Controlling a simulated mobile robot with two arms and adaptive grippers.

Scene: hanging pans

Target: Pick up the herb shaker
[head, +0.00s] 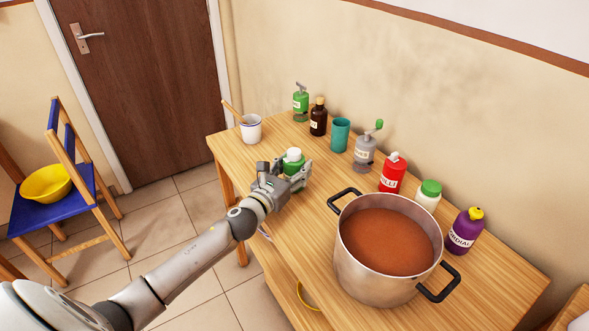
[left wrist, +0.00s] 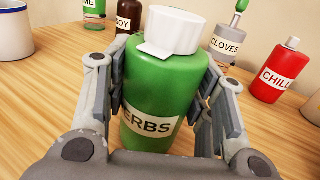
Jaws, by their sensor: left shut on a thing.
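The herb shaker (head: 293,158) is a green bottle with a white cap, near the left part of the wooden table. In the left wrist view the herb shaker (left wrist: 160,85) stands upright between the fingers, and its label reads "ERBS" with the first letter hidden. My left gripper (head: 296,178) is shut on it, with a finger on each side; it fills the middle of the left wrist view (left wrist: 168,105). I cannot tell whether the shaker's base touches the table. My right gripper is not in view.
A large pot (head: 388,250) of brown-red liquid stands on the table (head: 300,225) at the right. Behind the shaker stand a white mug (head: 250,129), a dark bottle (head: 318,118), a teal cup (head: 340,135), a cloves grinder (head: 365,152) and a red chili bottle (head: 392,174).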

